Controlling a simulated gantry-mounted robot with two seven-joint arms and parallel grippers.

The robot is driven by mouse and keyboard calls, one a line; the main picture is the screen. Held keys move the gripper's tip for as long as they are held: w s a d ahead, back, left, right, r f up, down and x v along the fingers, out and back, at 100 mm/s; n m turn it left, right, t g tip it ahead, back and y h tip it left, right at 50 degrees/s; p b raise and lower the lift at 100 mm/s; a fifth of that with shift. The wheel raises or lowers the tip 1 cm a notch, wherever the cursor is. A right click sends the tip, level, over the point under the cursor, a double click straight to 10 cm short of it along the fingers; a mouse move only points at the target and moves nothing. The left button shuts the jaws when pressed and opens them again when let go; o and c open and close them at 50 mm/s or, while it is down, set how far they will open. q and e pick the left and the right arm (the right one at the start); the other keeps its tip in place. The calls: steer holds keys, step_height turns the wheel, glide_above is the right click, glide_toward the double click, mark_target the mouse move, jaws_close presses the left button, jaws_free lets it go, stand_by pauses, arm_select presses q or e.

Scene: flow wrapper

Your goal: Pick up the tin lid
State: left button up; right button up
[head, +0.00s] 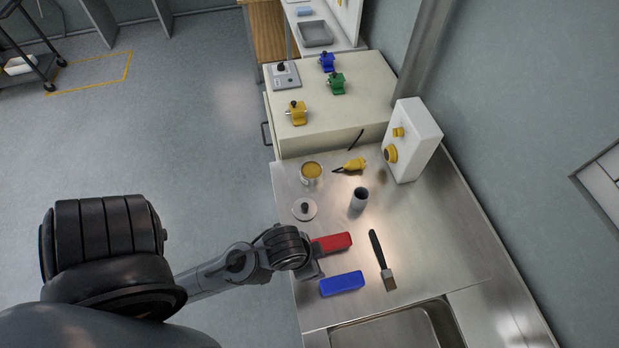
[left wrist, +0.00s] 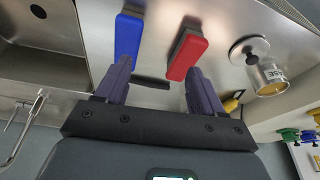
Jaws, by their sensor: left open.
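The tin lid (head: 304,209), a pale round disc with a dark knob, lies flat on the steel worktop near its left edge. It also shows in the left wrist view (left wrist: 250,49), at the upper right beside the tin. My right gripper is not in view.
A red block (head: 332,243), a blue block (head: 342,284) and a brush (head: 379,255) lie in front of the lid. A sink (head: 400,325) is at the front.

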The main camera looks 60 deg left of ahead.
arm_select(q)
steer(key=shift+o, duration=0.3)
steer(key=o, duration=0.5)
steer(key=shift+a, duration=0.15)
steer(key=shift+o, duration=0.2)
